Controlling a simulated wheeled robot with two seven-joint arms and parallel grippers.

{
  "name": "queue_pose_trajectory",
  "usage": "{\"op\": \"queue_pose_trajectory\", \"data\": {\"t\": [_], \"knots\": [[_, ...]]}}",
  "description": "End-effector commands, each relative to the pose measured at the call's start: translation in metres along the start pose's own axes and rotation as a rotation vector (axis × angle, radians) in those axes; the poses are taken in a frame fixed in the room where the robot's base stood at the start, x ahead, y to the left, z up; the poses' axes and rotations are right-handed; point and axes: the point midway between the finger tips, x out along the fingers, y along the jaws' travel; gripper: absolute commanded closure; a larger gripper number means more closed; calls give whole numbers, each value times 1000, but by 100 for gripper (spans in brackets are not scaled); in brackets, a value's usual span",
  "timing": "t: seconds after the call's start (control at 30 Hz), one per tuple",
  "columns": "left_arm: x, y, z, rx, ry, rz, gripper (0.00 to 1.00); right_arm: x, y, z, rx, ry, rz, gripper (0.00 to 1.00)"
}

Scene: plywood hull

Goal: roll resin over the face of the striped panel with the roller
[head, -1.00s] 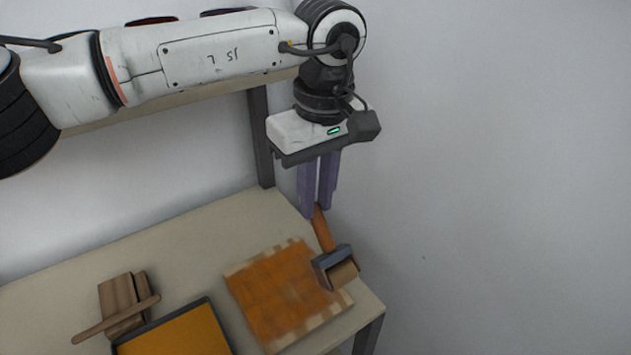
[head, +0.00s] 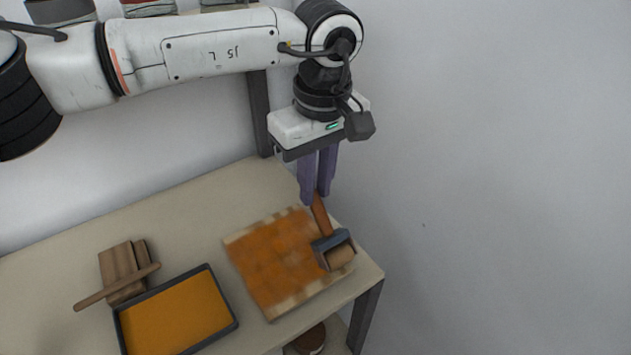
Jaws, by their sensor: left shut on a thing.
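My left gripper (head: 318,190) is shut on the wooden handle of the roller (head: 340,256). The roller has a dark frame and a tan drum, and is over the right edge of the striped panel; whether it touches the face I cannot tell. The striped panel (head: 278,263) lies flat on the table near its right end. Orange resin covers most of its face, with pale wood bare along the edges and at the corners. A dark-rimmed tray (head: 236,322) of orange resin stands left of the panel. My right gripper is not in view.
The table (head: 190,232) is clear behind the tray and panel. A dark post (head: 260,115) rises at the back, near a wall. A round brown thing (head: 310,340) sits below the table.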

Motion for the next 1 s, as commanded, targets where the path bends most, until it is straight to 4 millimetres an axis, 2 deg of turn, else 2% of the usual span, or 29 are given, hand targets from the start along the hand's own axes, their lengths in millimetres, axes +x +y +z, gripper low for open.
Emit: {"op": "queue_pose_trajectory", "data": {"t": [0.8, 1.0], "knots": [[7, 0, 0, 0, 0, 1, 100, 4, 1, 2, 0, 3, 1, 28], [7, 0, -6, -2, 0, 1, 100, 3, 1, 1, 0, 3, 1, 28]]}}
